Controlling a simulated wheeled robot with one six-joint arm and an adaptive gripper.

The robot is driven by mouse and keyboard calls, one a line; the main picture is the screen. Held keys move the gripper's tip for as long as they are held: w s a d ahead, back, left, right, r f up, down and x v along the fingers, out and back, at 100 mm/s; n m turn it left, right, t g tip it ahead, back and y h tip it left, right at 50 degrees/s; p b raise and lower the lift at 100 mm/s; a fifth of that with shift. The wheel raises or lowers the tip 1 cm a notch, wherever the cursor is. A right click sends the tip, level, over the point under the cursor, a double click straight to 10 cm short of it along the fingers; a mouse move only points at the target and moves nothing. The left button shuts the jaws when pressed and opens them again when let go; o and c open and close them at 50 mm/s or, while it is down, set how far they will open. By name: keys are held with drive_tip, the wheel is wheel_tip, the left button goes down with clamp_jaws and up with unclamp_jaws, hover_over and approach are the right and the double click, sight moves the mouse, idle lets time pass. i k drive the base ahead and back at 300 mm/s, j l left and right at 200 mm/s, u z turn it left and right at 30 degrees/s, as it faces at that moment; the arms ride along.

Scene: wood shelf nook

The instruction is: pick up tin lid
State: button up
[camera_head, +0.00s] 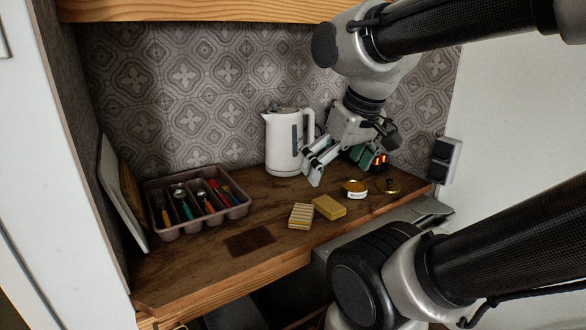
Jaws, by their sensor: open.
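A small, round, dark-gold piece (391,186), which looks like the tin lid, lies on the wooden counter towards the right edge. A low round tin (356,193) with a gold top and a pale label stands just left of it. The lid is too small here to make out its finer shape. My gripper (313,171) is open and empty. It hangs above the counter in front of the kettle, left of the tin and the lid, and touches neither.
A white kettle (283,143) stands at the back. A striped box (301,216) and a yellow sponge-like block (329,207) lie in front. A cutlery tray (171,231) is at left. A dark device with lit red digits (379,160) stands behind the lid. The counter's front left is mostly clear.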

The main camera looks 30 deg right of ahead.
sight(388, 186)
drive_tip(key=z, duration=1.35)
